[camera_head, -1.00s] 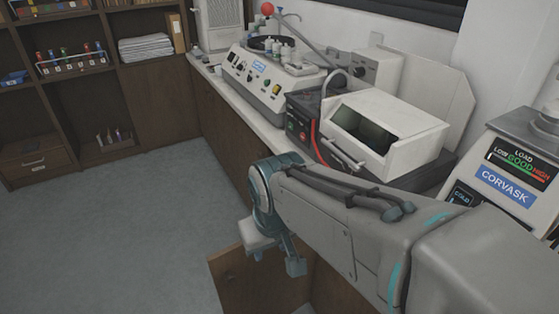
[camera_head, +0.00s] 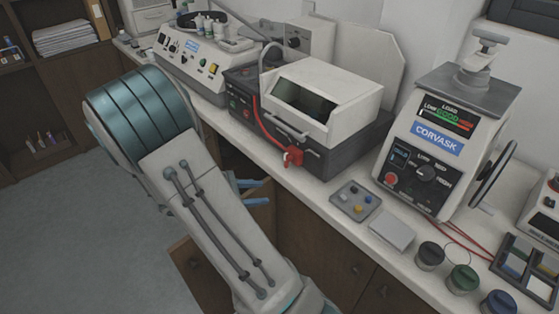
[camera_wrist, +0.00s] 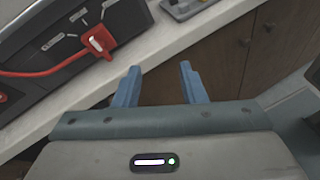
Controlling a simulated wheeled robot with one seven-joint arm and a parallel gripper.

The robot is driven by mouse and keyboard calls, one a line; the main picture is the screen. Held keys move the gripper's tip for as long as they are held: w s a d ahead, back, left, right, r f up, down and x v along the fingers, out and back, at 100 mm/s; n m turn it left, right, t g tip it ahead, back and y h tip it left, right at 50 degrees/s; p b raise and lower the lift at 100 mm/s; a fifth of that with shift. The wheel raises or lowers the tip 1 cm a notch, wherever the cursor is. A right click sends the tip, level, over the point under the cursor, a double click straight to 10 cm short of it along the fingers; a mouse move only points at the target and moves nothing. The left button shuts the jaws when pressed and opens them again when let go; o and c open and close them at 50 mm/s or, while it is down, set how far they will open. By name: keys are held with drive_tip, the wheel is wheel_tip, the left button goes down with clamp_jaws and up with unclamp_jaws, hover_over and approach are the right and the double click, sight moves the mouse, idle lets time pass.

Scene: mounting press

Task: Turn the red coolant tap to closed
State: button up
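The red coolant tap (camera_head: 292,156) sits low on the front of the dark machine base (camera_head: 325,150) with a white hood above. A red hose runs to it from the left. In the wrist view the tap (camera_wrist: 98,41) has a pale stripe on its handle, and marks with small labels lie to its left. My gripper (camera_wrist: 160,75) is open and empty, its two blue fingers apart. It is below and to the right of the tap and does not touch it. In the head view its blue fingers (camera_head: 252,191) show partly behind my arm, in front of the cabinets.
A small tray with coloured buttons (camera_head: 355,199) lies on the white counter (camera_head: 310,188), right of the tap. The Corvask press (camera_head: 440,140) stands farther right, with several jars in front. An open cabinet door (camera_head: 190,268) is below my arm.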

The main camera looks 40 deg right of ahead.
sight(285, 160)
drive_tip(key=w+f+n+t+h, duration=0.3)
drive_tip(key=w+n+t+h, duration=0.15)
drive_tip(key=w+n, duration=0.2)
drive_tip(key=shift+g, duration=0.25)
drive_tip(key=d+p, duration=0.1)
drive_tip(key=d, duration=0.3)
drive_tip(key=d+p, duration=0.1)
drive_tip(key=d, duration=0.4)
drive_tip(key=w+d, duration=0.1)
drive_tip(key=d, duration=0.4)
drive_tip(key=shift+w+d+p, duration=0.1)
drive_tip(key=shift+p, duration=0.3)
drive_tip(key=shift+r, duration=0.1)
clamp_jaws()
